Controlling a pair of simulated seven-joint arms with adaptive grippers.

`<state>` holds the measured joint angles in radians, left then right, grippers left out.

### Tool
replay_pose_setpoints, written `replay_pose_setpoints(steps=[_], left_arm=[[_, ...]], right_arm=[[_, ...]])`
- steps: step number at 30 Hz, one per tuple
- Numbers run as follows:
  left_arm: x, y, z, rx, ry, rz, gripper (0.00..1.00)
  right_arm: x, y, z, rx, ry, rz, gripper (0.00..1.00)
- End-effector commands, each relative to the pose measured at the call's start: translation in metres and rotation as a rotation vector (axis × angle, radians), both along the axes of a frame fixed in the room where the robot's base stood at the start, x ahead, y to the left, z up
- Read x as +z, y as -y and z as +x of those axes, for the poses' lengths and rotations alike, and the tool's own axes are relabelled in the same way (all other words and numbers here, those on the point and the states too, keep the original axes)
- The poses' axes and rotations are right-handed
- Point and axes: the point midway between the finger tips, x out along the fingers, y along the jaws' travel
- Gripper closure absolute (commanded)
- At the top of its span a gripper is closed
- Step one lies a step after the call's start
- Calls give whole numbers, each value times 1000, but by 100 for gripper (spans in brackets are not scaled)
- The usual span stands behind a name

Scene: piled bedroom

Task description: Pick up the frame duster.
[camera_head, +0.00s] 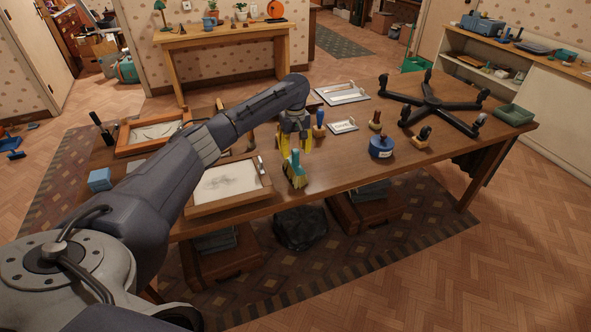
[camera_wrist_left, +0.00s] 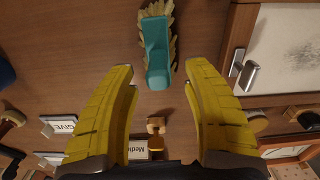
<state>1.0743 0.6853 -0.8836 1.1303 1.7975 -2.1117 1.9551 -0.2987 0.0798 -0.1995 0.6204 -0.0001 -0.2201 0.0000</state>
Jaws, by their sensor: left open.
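The frame duster (camera_head: 296,171) has a teal handle and pale yellowish bristles. It is near the front edge of the wooden table, beside a framed picture. In the left wrist view the duster (camera_wrist_left: 157,46) is at top centre, with its teal end pointing toward the gap between the fingers. My left gripper (camera_head: 294,146) has yellow fingers and points down just above and behind the duster. In the wrist view the left gripper (camera_wrist_left: 160,75) is open with nothing between its fingertips. My right gripper is not in view.
The framed picture (camera_head: 200,195) lies just left of the duster. A blue round object (camera_head: 381,147), a dark-handled stamp (camera_head: 422,138) and a black star-shaped chair base (camera_head: 430,102) are to the right. Bare tabletop (camera_head: 340,172) lies right of the duster.

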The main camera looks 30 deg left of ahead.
Motion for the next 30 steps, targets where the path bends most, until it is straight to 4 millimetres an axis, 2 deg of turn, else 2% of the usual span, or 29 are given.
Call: replay_pose_setpoints(steps=[15,25,26,30], left_arm=[[-49,1,3,1,-1,-2,51],[-53,0,3,0,-1,1,51],[-53,0,3,0,0,0,49],[-53,0,3,0,0,0,65]], right_arm=[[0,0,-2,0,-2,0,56],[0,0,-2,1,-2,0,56],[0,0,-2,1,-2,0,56],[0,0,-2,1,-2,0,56]])
